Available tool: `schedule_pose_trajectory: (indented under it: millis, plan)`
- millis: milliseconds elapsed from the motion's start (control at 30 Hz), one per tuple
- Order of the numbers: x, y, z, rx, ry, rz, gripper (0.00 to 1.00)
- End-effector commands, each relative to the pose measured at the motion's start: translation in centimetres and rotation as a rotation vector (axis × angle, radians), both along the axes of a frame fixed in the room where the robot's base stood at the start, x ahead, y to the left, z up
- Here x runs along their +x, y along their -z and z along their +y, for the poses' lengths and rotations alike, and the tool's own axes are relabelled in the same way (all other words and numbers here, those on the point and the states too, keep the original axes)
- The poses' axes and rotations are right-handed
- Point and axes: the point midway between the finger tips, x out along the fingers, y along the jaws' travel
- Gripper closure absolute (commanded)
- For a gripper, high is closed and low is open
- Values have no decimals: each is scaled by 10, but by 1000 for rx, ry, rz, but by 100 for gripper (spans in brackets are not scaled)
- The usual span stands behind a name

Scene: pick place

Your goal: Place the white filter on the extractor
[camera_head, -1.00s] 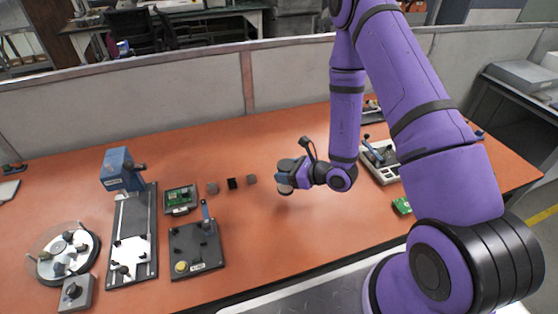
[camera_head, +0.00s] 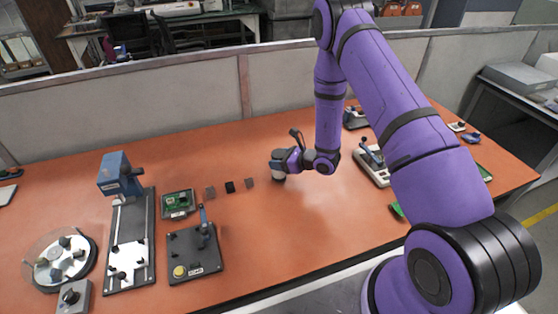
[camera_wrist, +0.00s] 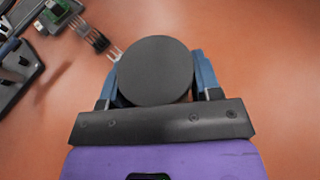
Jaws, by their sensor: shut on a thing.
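My gripper (camera_head: 276,165) is shut on a round object near the middle of the table. In the wrist view the object's flat dark grey disc top (camera_wrist: 155,70) sits between the two blue fingers of my gripper (camera_wrist: 155,82). In the head view a whitish lower part (camera_head: 279,178) shows under the gripper, likely the white filter. I cannot tell whether it touches the table. I cannot tell for sure which device is the extractor. A machine with a blue head (camera_head: 113,172) on a dark rail stands at the left.
Small blocks (camera_head: 230,187) and a green board in a tray (camera_head: 177,204) lie left of my gripper. A dark plate with a blue lever (camera_head: 190,262) and a round fixture (camera_head: 48,270) are at front left. A white lever device (camera_head: 368,170) stands right. The table's middle front is clear.

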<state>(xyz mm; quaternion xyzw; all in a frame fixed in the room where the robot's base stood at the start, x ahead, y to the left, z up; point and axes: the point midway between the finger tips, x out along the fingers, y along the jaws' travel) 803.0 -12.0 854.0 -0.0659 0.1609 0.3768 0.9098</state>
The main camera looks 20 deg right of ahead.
Motion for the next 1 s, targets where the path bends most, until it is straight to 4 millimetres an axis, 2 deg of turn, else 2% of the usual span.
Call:
schedule_pose_trajectory:
  millis: [400, 433, 500, 533, 867, 1000]
  plan:
    - [0, 7, 0, 0, 1, -1, 72]
    - [0, 6, 0, 0, 1, -1, 35]
    - [0, 6, 0, 0, 1, -2, 19]
    - [0, 6, 0, 0, 1, -2, 17]
    - [0, 3, 0, 0, 1, -2, 17]
    - [-10, -2, -12, 0, 5, 0, 17]
